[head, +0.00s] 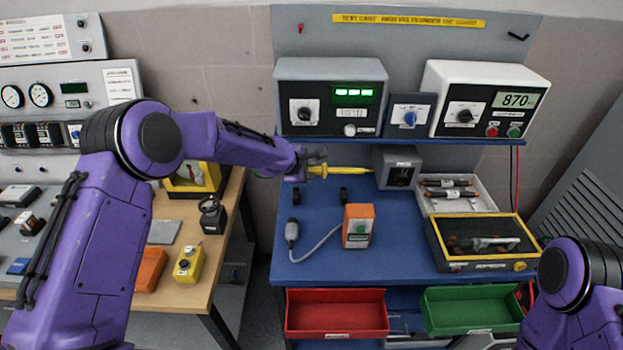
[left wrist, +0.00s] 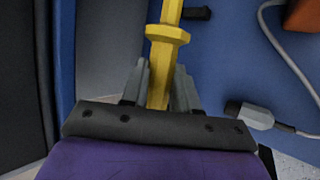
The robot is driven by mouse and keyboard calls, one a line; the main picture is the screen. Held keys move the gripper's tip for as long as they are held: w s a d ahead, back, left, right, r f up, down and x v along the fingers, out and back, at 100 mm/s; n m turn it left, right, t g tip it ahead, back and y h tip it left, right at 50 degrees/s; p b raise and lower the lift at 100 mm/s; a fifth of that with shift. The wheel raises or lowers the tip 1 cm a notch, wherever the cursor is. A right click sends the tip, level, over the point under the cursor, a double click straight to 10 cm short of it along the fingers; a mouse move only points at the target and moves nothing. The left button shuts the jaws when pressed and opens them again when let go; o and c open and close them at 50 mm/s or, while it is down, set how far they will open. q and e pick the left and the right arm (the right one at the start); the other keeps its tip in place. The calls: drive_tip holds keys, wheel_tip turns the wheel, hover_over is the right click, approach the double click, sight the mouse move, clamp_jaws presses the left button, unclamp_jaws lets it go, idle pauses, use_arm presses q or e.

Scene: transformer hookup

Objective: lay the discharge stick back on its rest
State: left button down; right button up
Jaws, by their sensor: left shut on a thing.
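The yellow discharge stick (head: 345,169) is gripped near its left end by my left gripper (head: 317,165). It points right across the blue bench, its far end close to the grey box (head: 397,167). In the left wrist view the yellow stick (left wrist: 167,50) runs up from between the fingers of the left gripper (left wrist: 158,88), with a collar just beyond them. Two small black holders (head: 343,194) (head: 297,197), which look like the rest, stand on the bench just in front of the stick and appear empty. My right gripper is out of view; only its arm shows at lower right.
An orange box (head: 358,226) and a grey plug (head: 292,230) on a cable are in front of the holders. A white tray (head: 456,196) and a yellow-edged case (head: 483,243) stand to the right. Instruments sit on the shelf above. The bench's front left is clear.

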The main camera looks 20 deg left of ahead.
use_arm(q)
drive_tip(key=w+f+b, duration=0.1)
drive_tip(key=f+b, duration=0.2)
drive_tip(key=f, duration=0.1)
drive_tip(key=w+a+f+b, duration=0.1)
drive_tip(key=w+f+b, duration=0.1)
drive_tip(key=f+b, duration=0.1)
drive_tip(key=w+f+b, duration=0.2)
drive_tip(key=f+b, duration=0.2)
drive_tip(key=f, duration=0.1)
drive_tip(key=shift+a, duration=0.25)
drive_tip(key=shift+f+b, duration=0.4)
drive_tip(key=shift+f, duration=0.35)
drive_tip(key=c, duration=0.8)
unclamp_jaws()
drive_tip(key=shift+s, duration=0.1)
drive_tip(key=b+v, duration=0.1)
drive_tip(key=v, duration=0.9)
drive_tip(key=shift+s+a+r+b, duration=0.1)
drive_tip(key=shift+s+r+b, duration=0.05)
drive_tip(key=shift+b, duration=0.15)
